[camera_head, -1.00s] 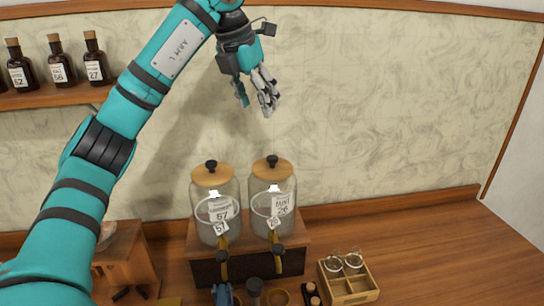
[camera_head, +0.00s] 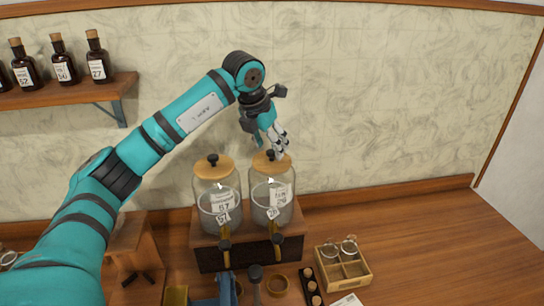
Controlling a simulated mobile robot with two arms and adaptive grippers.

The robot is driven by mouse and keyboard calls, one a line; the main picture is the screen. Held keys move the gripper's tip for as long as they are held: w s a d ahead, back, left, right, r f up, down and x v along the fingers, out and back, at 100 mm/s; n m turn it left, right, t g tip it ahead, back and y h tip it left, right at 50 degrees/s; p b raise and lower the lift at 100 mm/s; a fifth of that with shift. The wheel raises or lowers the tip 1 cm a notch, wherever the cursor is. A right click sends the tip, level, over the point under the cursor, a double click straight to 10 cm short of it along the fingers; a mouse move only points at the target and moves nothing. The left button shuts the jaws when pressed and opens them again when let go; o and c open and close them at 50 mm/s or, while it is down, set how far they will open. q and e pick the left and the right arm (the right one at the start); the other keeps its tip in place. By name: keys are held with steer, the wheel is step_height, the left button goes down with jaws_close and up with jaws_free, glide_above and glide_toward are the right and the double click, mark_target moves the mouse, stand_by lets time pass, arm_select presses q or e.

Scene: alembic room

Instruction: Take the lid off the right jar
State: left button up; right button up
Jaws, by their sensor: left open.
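Two glass jars with wooden lids and dark knobs stand side by side on a wooden stand (camera_head: 205,258). The right jar (camera_head: 259,207) has its lid (camera_head: 259,165) on, and a white label on its front. The left jar (camera_head: 205,185) also has its lid (camera_head: 210,171) on. My left gripper (camera_head: 278,152) is at the right jar's lid, its fingers pointing down around or just in front of the knob. It is open; I cannot tell whether the fingers touch the knob, which they partly hide. My right gripper is not in view.
A wooden crate (camera_head: 343,284) with small glass jars stands at the right front. Dark bottles (camera_head: 97,60) stand on a wall shelf (camera_head: 125,83) at the left. Taps and small items are in front of the stand. The counter at right is clear.

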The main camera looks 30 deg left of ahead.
mark_target(272, 158)
arm_select(q)
steer(key=shift+p+x, duration=0.3)
steer(key=shift+x, duration=1.1)
steer(key=shift+a, duration=0.1)
jaws_close()
